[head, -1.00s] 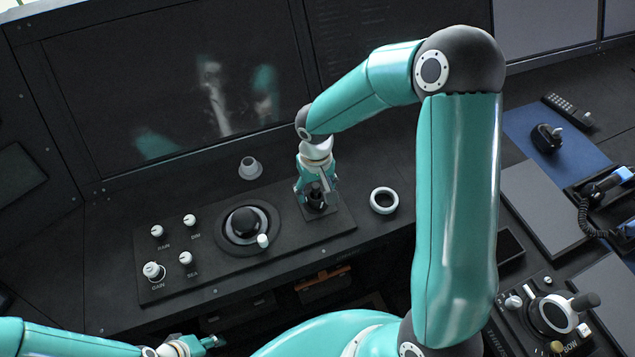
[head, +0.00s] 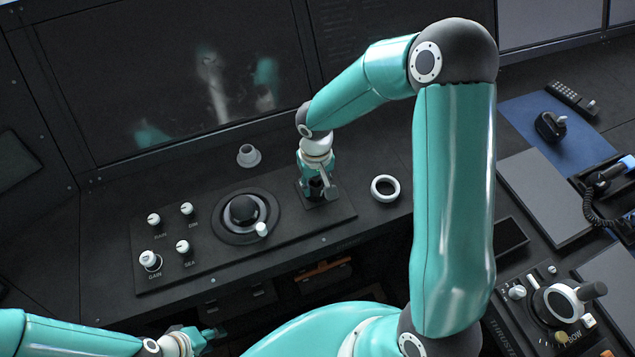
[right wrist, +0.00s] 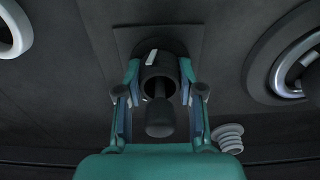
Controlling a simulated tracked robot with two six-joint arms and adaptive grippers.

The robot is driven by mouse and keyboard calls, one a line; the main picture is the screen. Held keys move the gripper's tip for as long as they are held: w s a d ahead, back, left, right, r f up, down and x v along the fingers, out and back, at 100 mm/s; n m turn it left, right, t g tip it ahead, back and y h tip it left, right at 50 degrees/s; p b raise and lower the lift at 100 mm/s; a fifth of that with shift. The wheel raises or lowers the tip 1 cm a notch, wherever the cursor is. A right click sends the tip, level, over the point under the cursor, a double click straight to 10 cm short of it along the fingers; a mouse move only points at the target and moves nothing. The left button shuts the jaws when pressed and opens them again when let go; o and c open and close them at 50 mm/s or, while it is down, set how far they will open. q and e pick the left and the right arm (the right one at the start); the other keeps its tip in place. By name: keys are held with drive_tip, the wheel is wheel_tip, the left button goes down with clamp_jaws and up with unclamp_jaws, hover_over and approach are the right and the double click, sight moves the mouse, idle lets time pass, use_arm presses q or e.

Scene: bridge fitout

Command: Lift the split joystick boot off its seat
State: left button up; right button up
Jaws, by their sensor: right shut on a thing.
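The split joystick boot (right wrist: 159,83) is a dark, open-topped sleeve with a pale mark at its far rim. It surrounds a black joystick (right wrist: 160,122) whose rounded knob points toward the wrist camera. My right gripper (right wrist: 160,90), also in the head view (head: 317,187), is shut on the boot, one finger on each side. The boot's lower edge is hidden, so I cannot tell whether it touches its seat, a dark square plate (right wrist: 125,40). My left gripper (head: 210,337) is low at the bottom of the head view, away from the console; its finger opening is unclear.
A pale ribbed boot (head: 249,156) stands behind the panel. A white ring (head: 385,188) lies right of it. A trackball (head: 243,210) and several white knobs (head: 183,247) are to the left. A large dark screen (head: 170,80) rises behind.

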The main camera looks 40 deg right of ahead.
clamp_jaws()
drive_tip(key=shift+r+p, duration=2.5)
drive_tip(key=shift+r, duration=1.5)
drive_tip(key=shift+r+p, duration=0.4)
drive_tip(key=shift+r, duration=1.1)
drive_tip(key=w+a+f+n+b, duration=0.1)
drive_tip(key=w+a+f+n, duration=0.1)
drive_tip(key=w+a+f, duration=0.4)
wheel_tip(320, 180, up, 13)
drive_tip(key=a+p, duration=0.1)
drive_tip(key=shift+s+n, duration=0.25)
drive_tip(key=shift+n, duration=0.05)
drive_tip(key=shift+r, duration=0.2)
